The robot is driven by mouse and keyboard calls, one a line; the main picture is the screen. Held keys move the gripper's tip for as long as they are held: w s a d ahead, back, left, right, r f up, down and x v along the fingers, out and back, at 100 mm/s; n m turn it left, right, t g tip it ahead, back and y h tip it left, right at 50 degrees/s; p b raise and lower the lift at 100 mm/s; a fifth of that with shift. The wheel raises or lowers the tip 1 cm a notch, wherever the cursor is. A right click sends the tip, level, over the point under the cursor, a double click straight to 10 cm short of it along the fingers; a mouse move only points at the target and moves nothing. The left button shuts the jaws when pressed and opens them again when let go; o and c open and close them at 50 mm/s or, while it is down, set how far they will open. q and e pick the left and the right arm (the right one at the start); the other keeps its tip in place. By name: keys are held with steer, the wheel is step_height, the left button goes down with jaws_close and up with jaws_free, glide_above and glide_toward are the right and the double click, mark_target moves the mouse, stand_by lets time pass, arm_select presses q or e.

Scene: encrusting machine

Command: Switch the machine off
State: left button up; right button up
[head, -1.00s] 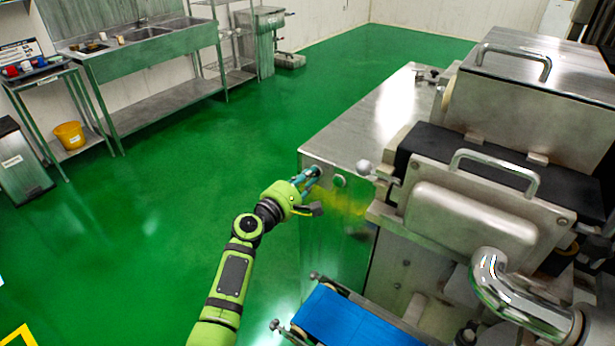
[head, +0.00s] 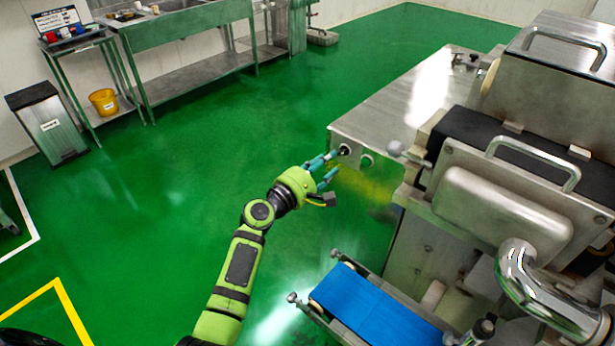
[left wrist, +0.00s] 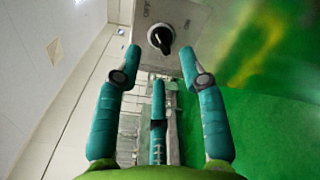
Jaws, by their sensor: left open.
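The machine (head: 400,105) is a large steel unit at the right of the head view. My left gripper (head: 334,165) is open and empty, just short of the switch. In the left wrist view its teal fingers (left wrist: 162,62) stand apart, below the knob. My right gripper is not in view.
A blue conveyor belt (head: 370,308) juts out at the bottom, close to my left arm. A ball-ended lever (head: 395,149) stands right of the switch. A steel sink bench (head: 190,40), bin (head: 50,122) and yellow bucket (head: 104,101) stand far left. The green floor between is clear.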

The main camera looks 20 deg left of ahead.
arm_select(q)
steer(key=v, duration=0.7)
steer(key=shift+s+a, duration=0.15)
steer(key=shift+s, duration=0.2)
